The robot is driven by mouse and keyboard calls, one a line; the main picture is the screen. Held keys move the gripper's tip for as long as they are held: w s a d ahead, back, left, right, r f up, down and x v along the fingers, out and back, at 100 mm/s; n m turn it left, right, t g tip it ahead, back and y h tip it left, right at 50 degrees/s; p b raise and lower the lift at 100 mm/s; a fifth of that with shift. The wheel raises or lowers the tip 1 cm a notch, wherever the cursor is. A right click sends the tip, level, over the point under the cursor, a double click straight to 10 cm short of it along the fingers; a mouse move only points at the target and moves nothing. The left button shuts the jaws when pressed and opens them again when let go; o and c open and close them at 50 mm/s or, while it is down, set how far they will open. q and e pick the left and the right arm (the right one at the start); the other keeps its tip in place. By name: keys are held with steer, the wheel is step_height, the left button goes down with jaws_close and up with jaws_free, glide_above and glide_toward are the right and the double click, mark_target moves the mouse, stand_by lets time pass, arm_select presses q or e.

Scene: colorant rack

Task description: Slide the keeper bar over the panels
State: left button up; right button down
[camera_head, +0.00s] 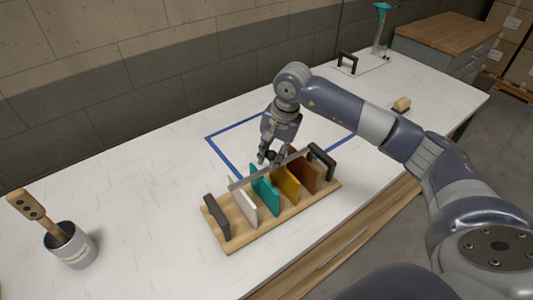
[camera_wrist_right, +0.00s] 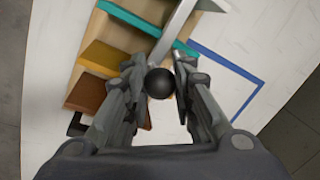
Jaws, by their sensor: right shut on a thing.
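A wooden rack (camera_head: 230,246) stands on the white table with white (camera_head: 242,203), teal (camera_head: 264,193), yellow (camera_head: 287,182) and brown (camera_head: 303,172) panels upright in it. The grey keeper bar (camera_head: 240,183) runs along the back upper edges of the panels; its exact contact with them is unclear. My right gripper (camera_head: 271,158) is above the back of the rack. In the wrist view, my right gripper (camera_wrist_right: 160,85) is shut around the black ball knob (camera_wrist_right: 159,83), by the bar (camera_wrist_right: 176,30). My left gripper is not in view.
Black handles (camera_head: 217,217) (camera_head: 321,161) stand at both rack ends. A blue taped outline (camera_head: 222,160) lies behind it. A small wooden-topped object (camera_head: 401,104) and a stand (camera_head: 380,45) are at the far right.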

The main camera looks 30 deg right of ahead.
steer(key=shift+s+r, duration=0.15)
steer(key=shift+s, duration=0.05)
steer(key=shift+w, duration=0.4)
steer(key=c, duration=1.8)
jaws_free()
steer(key=shift+w, duration=0.15)
steer(key=o, duration=0.5)
steer(key=shift+a, duration=0.1)
steer(key=shift+c, duration=0.2)
steer(key=shift+o, duration=0.2)
steer(key=shift+s, duration=0.2)
steer(key=shift+r, duration=0.1)
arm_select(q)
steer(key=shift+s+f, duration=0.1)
arm_select(e)
step_height(320, 180, up, 12)
steer(key=s+d, duration=0.1)
steer(key=s, duration=0.1)
steer(key=shift+d+f, duration=0.25)
steer(key=shift+d, duration=0.05)
